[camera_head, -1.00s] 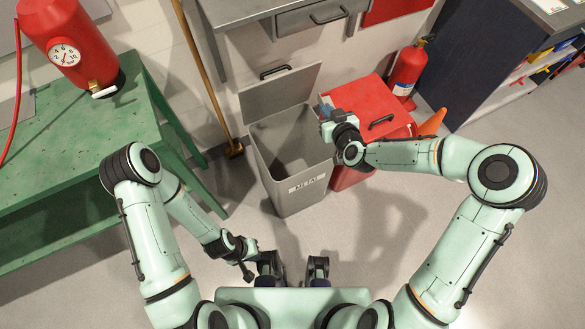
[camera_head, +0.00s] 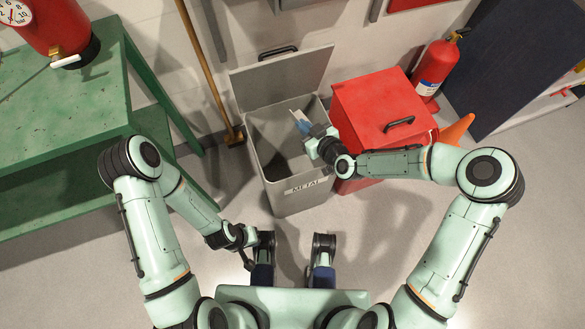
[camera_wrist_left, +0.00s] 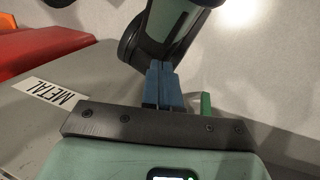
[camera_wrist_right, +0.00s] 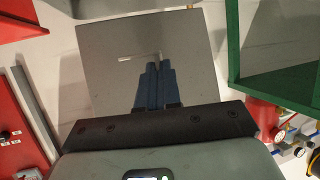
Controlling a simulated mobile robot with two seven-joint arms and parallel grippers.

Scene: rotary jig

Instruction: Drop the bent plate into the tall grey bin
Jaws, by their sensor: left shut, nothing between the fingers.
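The tall grey bin (camera_head: 298,199), labelled METAL, stands open on the floor with its lid (camera_head: 284,80) raised at the back. My right gripper (camera_head: 302,122) is above the bin's opening. In the right wrist view its blue fingers (camera_wrist_right: 153,70) are close together, with a thin pale strip (camera_wrist_right: 138,57) at their tips. That strip looks like the bent plate seen nearly edge-on; its bend cannot be made out. My left gripper (camera_wrist_left: 162,72) is shut and empty, low in front of the bin; the bin's label also shows in the left wrist view (camera_wrist_left: 50,94).
A red lidded bin (camera_head: 372,100) stands right of the grey one, with a fire extinguisher (camera_head: 436,68) and an orange cone (camera_head: 457,129) beyond. A green table (camera_head: 75,105) and a broom (camera_head: 205,70) are at the left. The front floor is clear.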

